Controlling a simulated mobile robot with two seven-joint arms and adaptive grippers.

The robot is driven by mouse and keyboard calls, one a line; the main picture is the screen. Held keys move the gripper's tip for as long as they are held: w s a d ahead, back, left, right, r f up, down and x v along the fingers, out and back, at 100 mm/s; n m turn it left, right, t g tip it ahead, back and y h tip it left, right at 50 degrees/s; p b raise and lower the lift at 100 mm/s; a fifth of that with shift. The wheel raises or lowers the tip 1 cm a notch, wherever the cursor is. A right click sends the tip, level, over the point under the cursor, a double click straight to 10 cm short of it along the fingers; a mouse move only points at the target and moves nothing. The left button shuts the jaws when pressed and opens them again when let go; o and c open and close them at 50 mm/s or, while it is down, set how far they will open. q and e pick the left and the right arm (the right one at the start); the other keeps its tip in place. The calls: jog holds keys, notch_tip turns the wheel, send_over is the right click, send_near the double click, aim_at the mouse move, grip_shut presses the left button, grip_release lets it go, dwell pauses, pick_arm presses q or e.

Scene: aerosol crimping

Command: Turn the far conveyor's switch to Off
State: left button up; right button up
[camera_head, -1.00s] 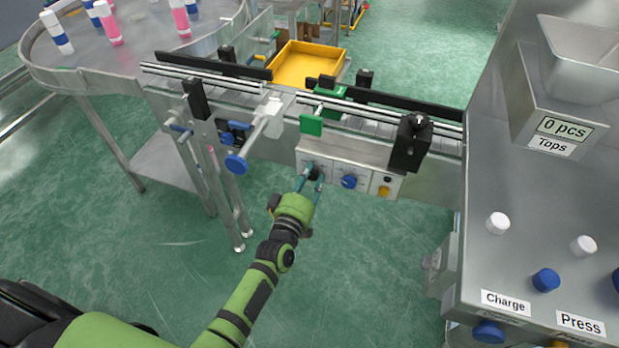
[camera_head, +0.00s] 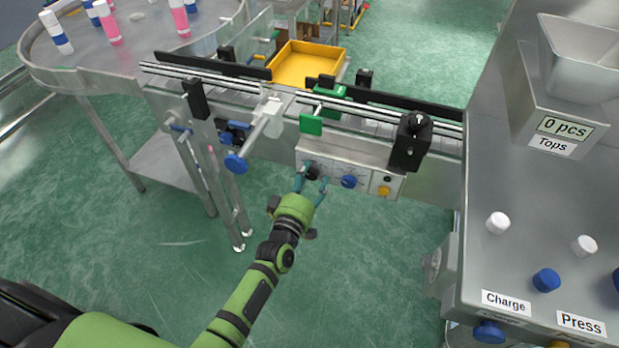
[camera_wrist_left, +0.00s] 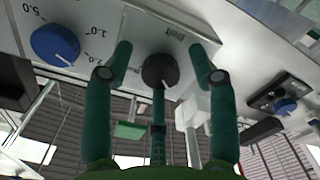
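The conveyor's control box (camera_head: 330,160) is on the near side of the conveyor. Its black switch knob (camera_head: 312,173) is at the left end and also shows in the left wrist view (camera_wrist_left: 160,71), with a pale pointer mark toward the lower right there. My left gripper (camera_head: 310,183) is open at the box, its teal fingers on either side of the knob. In the left wrist view both fingers (camera_wrist_left: 160,60) stand apart from the knob, with clear gaps. The switch's position labels are not legible. My right gripper is in neither view.
A blue dial (camera_head: 348,181) and a yellow button (camera_head: 384,190) sit right of the switch. A blue-knobbed clamp (camera_head: 236,163) juts out at left. A steel machine (camera_head: 480,200) stands at right. The green floor in front of the box is clear.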

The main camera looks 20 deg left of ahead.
pick_arm(q)
jog(key=s, duration=1.2)
jog(key=shift+a, duration=0.2)
dwell(1.0)
